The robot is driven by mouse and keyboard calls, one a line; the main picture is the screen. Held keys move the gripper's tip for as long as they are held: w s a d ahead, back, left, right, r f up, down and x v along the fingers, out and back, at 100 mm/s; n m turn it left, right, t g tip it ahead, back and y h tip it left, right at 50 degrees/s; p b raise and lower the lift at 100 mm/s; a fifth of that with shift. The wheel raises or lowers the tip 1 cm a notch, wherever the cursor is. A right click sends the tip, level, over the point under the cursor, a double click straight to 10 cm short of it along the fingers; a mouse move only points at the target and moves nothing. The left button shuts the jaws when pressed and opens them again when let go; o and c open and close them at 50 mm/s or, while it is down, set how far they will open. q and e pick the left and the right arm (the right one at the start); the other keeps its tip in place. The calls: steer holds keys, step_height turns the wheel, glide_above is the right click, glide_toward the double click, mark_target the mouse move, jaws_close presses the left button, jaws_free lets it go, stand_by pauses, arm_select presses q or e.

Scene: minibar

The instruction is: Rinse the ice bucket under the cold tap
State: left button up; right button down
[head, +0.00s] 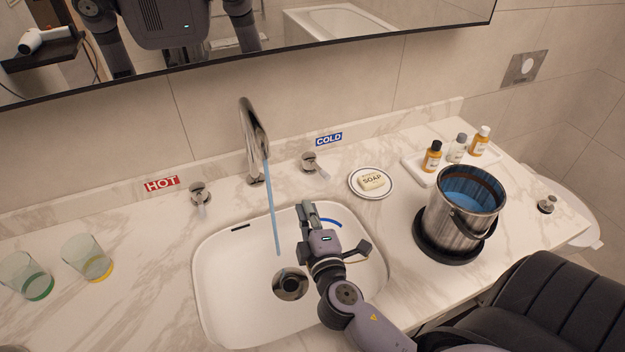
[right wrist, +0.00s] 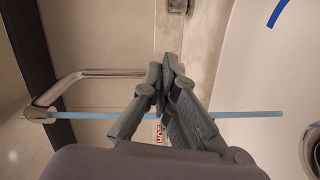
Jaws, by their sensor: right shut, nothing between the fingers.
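The steel ice bucket (head: 440,217) stands upright on a round black base (head: 427,245) on the counter right of the sink. Its inside shows blue; I cannot tell whether that is water. The cold tap (head: 311,164) is a small chrome handle by the blue COLD label (head: 328,139). A blue stream of water (head: 271,205) runs from the spout (head: 252,125) into the sink (head: 213,270). My right gripper (head: 308,211) is shut and empty over the sink, right of the stream and apart from the bucket. Its closed fingers (right wrist: 168,75) show in the right wrist view. My left gripper is out of view.
The hot tap (head: 200,193) is left of the spout. Two glasses (head: 88,258) stand at the left. A black chair (head: 540,295) is at the front right.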

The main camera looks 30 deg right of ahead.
steer(key=w+d+p, duration=0.1)
steer(key=w+d, duration=0.1)
steer(key=w, duration=0.1)
steer(key=w+d+p, duration=0.1)
steer(key=w+d, duration=0.1)
steer(key=w, duration=0.1)
steer(key=w+d+f+p, duration=0.1)
steer(key=w+d, duration=0.2)
steer(key=shift+f, duration=0.1)
